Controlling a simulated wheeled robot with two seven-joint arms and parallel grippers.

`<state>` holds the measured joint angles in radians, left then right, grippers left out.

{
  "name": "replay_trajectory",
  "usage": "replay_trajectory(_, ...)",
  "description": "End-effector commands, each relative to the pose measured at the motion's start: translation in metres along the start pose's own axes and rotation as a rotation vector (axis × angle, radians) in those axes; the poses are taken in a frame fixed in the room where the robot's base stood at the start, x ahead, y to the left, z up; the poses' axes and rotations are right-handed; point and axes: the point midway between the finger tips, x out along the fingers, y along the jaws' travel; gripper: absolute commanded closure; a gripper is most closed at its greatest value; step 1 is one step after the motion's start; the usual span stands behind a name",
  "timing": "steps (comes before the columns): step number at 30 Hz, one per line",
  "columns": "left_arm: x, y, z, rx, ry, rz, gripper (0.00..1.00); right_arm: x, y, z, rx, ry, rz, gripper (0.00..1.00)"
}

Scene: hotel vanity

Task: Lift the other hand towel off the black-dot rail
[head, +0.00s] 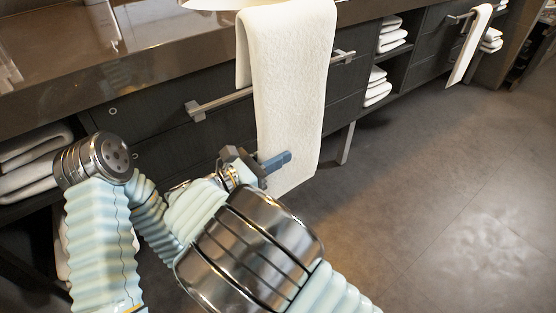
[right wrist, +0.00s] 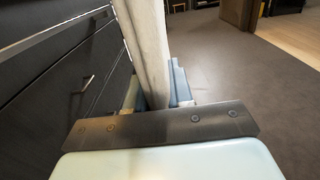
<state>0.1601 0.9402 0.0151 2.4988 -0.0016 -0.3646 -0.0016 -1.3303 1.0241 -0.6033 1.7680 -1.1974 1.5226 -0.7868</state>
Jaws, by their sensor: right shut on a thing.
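A long white hand towel (head: 288,90) is in front of the near metal rail (head: 222,101) on the dark vanity. Its folded top shows well above the rail, at countertop height in the picture. Its short back layer ends near rail level; I cannot tell whether it is fully clear. My right gripper (head: 267,164) is shut on the towel's lower front part. The right wrist view shows the towel (right wrist: 150,45) between the fingers. Another white towel (head: 469,45) hangs over the far rail (head: 457,17). No black dot can be made out on either rail. My left gripper is out of view.
The brown countertop (head: 130,72) overhangs the dark drawers behind the gripper. Folded white towels (head: 378,88) fill open shelves, with more at the left (head: 35,150). A metal leg (head: 346,143) stands right of the held towel. The grey floor (head: 440,160) is clear to the right.

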Motion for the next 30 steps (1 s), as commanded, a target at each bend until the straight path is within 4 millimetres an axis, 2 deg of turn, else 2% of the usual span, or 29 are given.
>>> replay_trajectory(1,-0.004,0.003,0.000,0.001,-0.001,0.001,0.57,0.000,0.000,0.008,0.002,0.000,0.000,1.00)
replay_trajectory(27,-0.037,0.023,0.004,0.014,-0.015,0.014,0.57,0.001,0.000,0.108,0.003,-0.001,0.000,1.00)
replay_trajectory(30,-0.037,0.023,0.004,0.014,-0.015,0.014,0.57,0.001,-0.013,0.105,-0.001,-0.001,0.000,1.00)
